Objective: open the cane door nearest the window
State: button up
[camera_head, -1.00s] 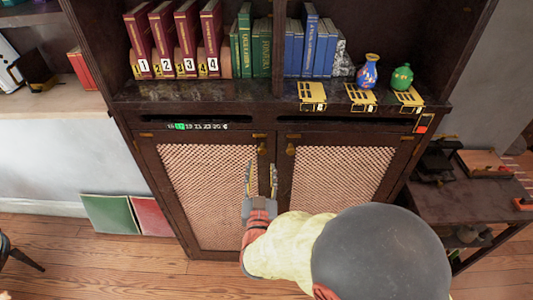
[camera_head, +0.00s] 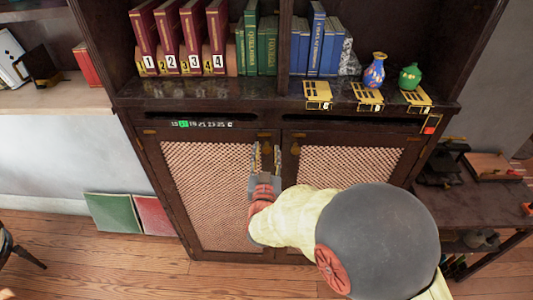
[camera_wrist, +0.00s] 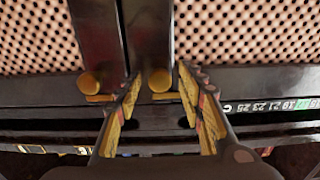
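A dark wooden cabinet has two doors with woven cane panels, a left door (camera_head: 208,195) and a right door (camera_head: 345,165). Both look shut. Each has a small brass knob at its upper inner corner. My gripper (camera_head: 266,150) is open, at the top inner corner of the left door. The wrist view is turned about, and there the left door's knob (camera_wrist: 159,80) shows between my fingertips, which are not visibly closed on it. The right door's knob (camera_wrist: 90,83) is outside the fingers. No window is in view.
Above the doors a shelf holds red books (camera_head: 180,38), yellow cards (camera_head: 318,95), a blue vase (camera_head: 375,72) and a green vase (camera_head: 411,76). Green and red panels (camera_head: 115,212) lean at the left. A side table (camera_head: 460,205) stands right.

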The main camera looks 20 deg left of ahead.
jog(key=shift+c, duration=1.2)
grip_shut()
